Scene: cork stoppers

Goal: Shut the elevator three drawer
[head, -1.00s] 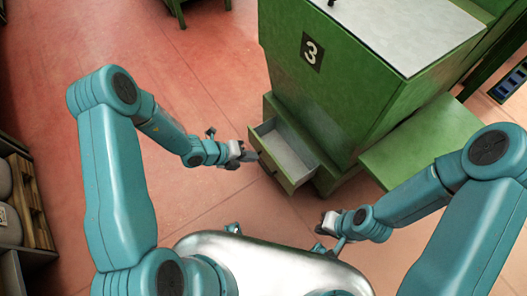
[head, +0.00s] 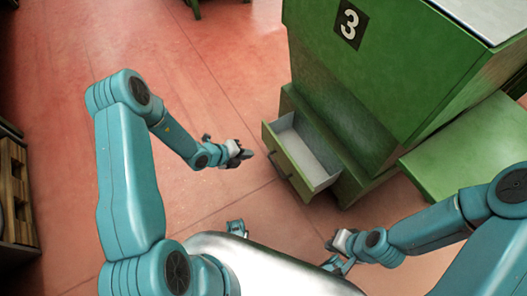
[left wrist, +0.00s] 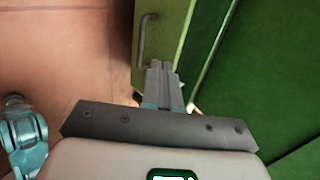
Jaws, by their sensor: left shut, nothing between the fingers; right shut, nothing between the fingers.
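The green cabinet (head: 350,85) bears a black plate with a white 3. Its low drawer (head: 284,163) stands open, with a pale, empty-looking inside and a handle on the front. My left gripper (head: 246,155) is shut and empty, just left of the drawer front in the head view. In the left wrist view, the shut fingers (left wrist: 160,68) point toward the green drawer front (left wrist: 172,40), close below its metal handle (left wrist: 146,36). I cannot tell whether they touch it. My right gripper (head: 334,243) is shut and empty, below and right of the drawer in the head view.
A green low platform (head: 465,150) adjoins the cabinet at right. The reddish floor (head: 225,60) is open to the left and in front of the drawer. A shelf with wooden crates (head: 18,190) stands at the left edge.

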